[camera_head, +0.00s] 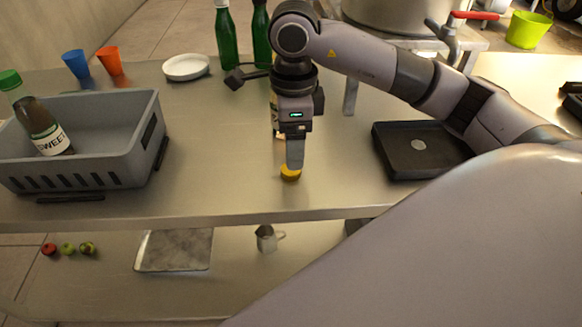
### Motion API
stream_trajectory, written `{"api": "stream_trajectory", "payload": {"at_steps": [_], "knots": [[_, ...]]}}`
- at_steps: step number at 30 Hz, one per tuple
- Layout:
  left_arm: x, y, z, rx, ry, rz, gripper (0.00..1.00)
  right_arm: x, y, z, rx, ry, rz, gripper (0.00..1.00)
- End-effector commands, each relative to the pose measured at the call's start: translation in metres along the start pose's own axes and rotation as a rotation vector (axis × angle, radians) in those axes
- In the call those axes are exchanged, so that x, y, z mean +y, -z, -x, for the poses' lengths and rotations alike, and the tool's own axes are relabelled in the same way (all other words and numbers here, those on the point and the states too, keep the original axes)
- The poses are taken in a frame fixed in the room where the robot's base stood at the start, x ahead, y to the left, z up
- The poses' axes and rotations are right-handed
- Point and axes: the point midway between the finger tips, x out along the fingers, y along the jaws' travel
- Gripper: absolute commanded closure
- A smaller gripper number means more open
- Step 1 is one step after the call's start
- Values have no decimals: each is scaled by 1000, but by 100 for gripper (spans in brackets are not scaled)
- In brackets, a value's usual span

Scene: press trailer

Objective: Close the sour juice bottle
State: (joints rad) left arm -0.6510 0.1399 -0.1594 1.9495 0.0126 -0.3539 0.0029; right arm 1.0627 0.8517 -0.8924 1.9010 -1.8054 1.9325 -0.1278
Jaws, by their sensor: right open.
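My right gripper (295,155) reaches in from the right and points down over the near part of the metal table. It is open, and only one finger shows clearly. A yellow cap (291,174) is right at its fingertip, near the table surface; I cannot tell whether they touch. Just behind the gripper, a bottle (276,125) shows only as a thin strip with a pale label; the gripper hides most of it, including its top. I cannot read its label. My left gripper is not in view.
A grey crate (135,135) on the left holds a green-capped bottle labelled SWEET (42,128). Two green bottles (227,42) and a white plate (187,66) stand at the back. A black tray (390,160) lies to the right. The table left of the gripper is clear.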

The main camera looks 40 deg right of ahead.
Motion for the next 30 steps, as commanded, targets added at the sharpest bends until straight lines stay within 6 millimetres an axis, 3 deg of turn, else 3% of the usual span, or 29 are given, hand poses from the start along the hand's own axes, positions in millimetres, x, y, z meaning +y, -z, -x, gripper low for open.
{"api": "stream_trajectory", "payload": {"at_steps": [6,17,28,29,30], "knots": [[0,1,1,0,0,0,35,1,0,-4,1,-2,0,29],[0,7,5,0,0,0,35,2,-4,-50,0,0,-2,29],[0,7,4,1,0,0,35,2,-4,-52,-1,1,-1,29],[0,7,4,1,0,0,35,2,-4,-52,-1,1,-1,36],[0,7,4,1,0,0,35,2,-4,-52,-1,1,-1,49]]}}
